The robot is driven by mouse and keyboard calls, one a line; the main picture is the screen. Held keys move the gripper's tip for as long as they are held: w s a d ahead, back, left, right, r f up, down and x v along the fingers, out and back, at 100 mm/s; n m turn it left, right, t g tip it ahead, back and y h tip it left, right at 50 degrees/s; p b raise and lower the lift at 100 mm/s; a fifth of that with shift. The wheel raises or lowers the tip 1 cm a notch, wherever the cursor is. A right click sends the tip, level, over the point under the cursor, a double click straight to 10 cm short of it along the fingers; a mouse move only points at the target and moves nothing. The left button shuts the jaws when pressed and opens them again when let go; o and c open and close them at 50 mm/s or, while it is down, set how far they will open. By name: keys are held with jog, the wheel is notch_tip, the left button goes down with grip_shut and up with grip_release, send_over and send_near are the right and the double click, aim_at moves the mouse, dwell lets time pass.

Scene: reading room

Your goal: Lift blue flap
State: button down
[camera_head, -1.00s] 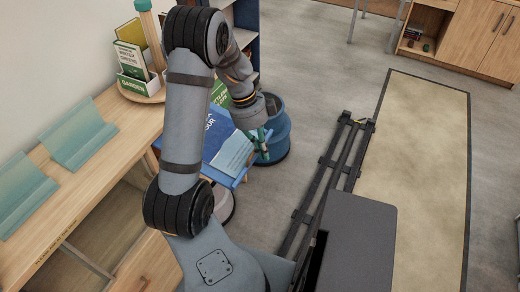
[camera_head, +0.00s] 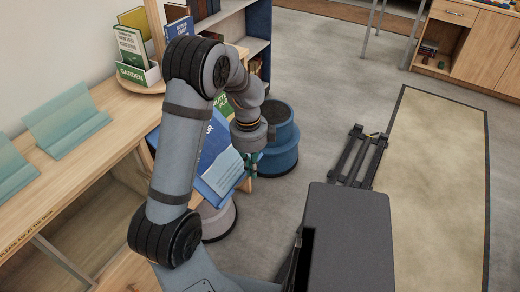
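The blue flap (camera_head: 211,158) is a tilted blue panel with white print and a paler lower part, at the front of the wooden shelf unit. My arm hides part of its left and upper area. My gripper (camera_head: 251,166) points down at the flap's right edge, with greenish fingers close to that edge. I cannot tell whether they touch it or whether they are open or shut.
A blue round stool (camera_head: 284,150) stands just right of my gripper, and a grey one (camera_head: 217,222) below the flap. Green book stands (camera_head: 66,121) sit on the wooden counter (camera_head: 120,110) at left. A rail (camera_head: 360,158) and beige mat (camera_head: 435,180) lie right.

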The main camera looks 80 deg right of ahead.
jog(key=shift+s+a, duration=0.1)
jog(key=shift+s, duration=0.05)
jog(key=s+a+r+p, duration=0.1)
jog(key=s+r+p, duration=0.1)
jog(key=r, duration=1)
jog(key=shift+s+r, duration=0.3)
jog(key=shift+s, duration=0.25)
jog(key=shift+a, duration=0.1)
